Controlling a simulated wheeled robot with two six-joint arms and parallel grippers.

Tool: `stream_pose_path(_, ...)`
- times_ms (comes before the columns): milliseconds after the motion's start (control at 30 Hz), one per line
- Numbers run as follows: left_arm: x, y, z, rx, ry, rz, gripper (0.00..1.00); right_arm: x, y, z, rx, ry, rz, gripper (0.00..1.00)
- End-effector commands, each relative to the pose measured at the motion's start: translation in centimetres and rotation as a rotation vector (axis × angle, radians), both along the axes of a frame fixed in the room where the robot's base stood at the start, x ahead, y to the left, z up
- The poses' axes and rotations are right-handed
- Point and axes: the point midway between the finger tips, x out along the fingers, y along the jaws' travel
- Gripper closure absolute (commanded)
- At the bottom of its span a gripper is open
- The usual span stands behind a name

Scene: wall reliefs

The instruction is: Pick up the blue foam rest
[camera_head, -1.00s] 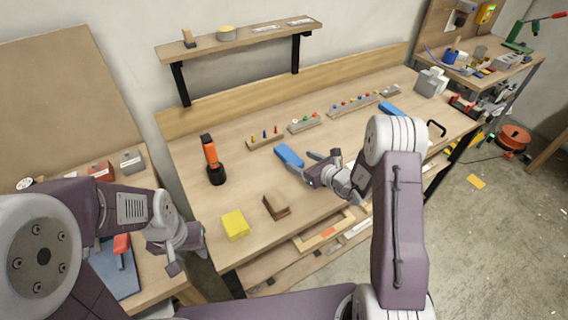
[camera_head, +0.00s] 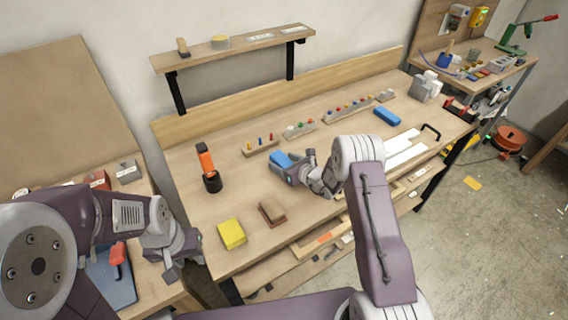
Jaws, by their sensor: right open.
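A blue foam block (camera_head: 278,159) lies on the workbench, left of centre. My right gripper (camera_head: 289,167) is open at this block, with its fingers by the block's near and right sides. Its fingers partly hide the block, and I cannot tell whether they touch it. A second blue block (camera_head: 387,116) lies further right on the bench, apart from both grippers. My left gripper (camera_head: 172,271) hangs at the lower left, away from both blocks. Whether its jaws are open is unclear.
The bench (camera_head: 235,205) also holds an orange and black flashlight (camera_head: 208,168), a yellow block (camera_head: 232,233) and a brown block (camera_head: 272,212). Racks with small coloured pieces (camera_head: 300,130) stand behind the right gripper. A wall shelf (camera_head: 235,47) hangs above.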

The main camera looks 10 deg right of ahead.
Motion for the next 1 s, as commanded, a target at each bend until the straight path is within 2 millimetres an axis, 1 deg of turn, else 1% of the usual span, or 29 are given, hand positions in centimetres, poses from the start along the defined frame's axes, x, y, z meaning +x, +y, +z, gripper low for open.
stream_pose_path(167,0.0,0.0,0.0,0.000,0.000,0.000,0.64,0.1,0.0,-0.1,0.000,0.000,-0.001,0.29)
stream_pose_path(200,0.0,0.0,0.0,0.000,0.000,0.000,0.64,0.1,0.0,-0.1,0.000,0.000,-0.001,0.32)
stream_pose_path(267,0.0,0.0,0.0,0.000,0.000,0.000,0.64,0.1,0.0,-0.1,0.000,0.000,-0.001,0.49)
stream_pose_path(300,0.0,0.0,0.0,0.000,0.000,0.000,0.64,0.1,0.0,-0.1,0.000,0.000,-0.001,0.60)
stream_pose_path(367,0.0,0.0,0.0,0.000,0.000,0.000,0.64,0.1,0.0,-0.1,0.000,0.000,-0.001,0.76)
stream_pose_path(400,0.0,0.0,0.0,0.000,0.000,0.000,0.64,0.1,0.0,-0.1,0.000,0.000,-0.001,0.88)
stream_pose_path(433,0.0,0.0,0.0,0.000,0.000,0.000,0.64,0.1,0.0,-0.1,0.000,0.000,-0.001,0.93)
stream_pose_path(667,0.0,0.0,0.0,0.000,0.000,0.000,0.64,0.1,0.0,0.0,0.000,0.000,-0.001,0.93)
stream_pose_path(767,0.0,0.0,-0.1,0.000,0.000,0.000,0.64,0.1,0.0,0.5,0.000,-0.001,-0.001,0.93)
stream_pose_path(867,0.0,0.0,-0.2,0.000,0.000,0.000,0.64,0.1,0.0,1.7,0.000,-0.002,-0.002,0.93)
stream_pose_path(1000,0.0,0.0,-0.4,0.000,0.000,0.000,0.64,0.1,0.0,4.4,0.000,-0.005,-0.001,0.93)
